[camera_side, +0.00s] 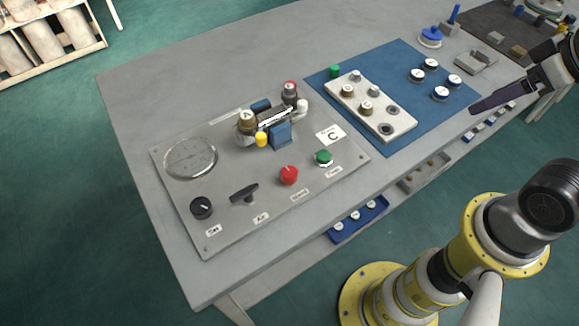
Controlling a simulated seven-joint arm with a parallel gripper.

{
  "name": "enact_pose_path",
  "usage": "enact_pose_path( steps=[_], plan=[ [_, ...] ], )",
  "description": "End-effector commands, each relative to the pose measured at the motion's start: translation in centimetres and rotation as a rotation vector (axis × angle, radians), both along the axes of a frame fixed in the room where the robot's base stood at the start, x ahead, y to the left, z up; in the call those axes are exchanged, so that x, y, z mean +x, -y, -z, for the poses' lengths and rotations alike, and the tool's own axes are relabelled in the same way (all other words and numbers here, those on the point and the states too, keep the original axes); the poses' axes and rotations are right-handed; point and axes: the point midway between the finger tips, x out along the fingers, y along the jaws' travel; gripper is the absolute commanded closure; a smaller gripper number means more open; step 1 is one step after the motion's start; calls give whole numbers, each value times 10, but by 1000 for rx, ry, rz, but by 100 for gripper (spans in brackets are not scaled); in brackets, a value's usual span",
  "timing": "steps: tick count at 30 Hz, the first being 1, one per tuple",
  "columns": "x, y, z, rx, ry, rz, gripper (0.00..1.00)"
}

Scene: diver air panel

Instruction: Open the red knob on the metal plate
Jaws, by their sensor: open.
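The metal plate (228,228) lies on the grey table at the left of centre. The red knob (289,175) is round and sits near the plate's front edge, between a black lever handle (244,193) and a green knob (324,157). Its turned position is hard to tell. My gripper (481,103) is at the right, above the table's right part, well away from the red knob. It is open, seen nearly edge-on, with nothing visible in it.
The plate also bears a round gauge (190,158), a black knob (201,207) and a raised valve assembly (280,133). A blue mat (400,60) right of the plate holds a white block (345,95) and several knobs. Bare table lies along the front edge.

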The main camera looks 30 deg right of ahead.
Motion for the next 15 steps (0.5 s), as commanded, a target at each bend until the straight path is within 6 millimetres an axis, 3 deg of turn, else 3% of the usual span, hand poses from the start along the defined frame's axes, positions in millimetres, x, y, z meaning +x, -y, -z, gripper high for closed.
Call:
enact_pose_path(
  steps=[4,8,15],
  plan=[
    [10,0,-24,45,13,82,30],
    [36,-9,-47,82,-17,114,30],
    [97,-50,-70,119,-123,97,30]
  ],
)
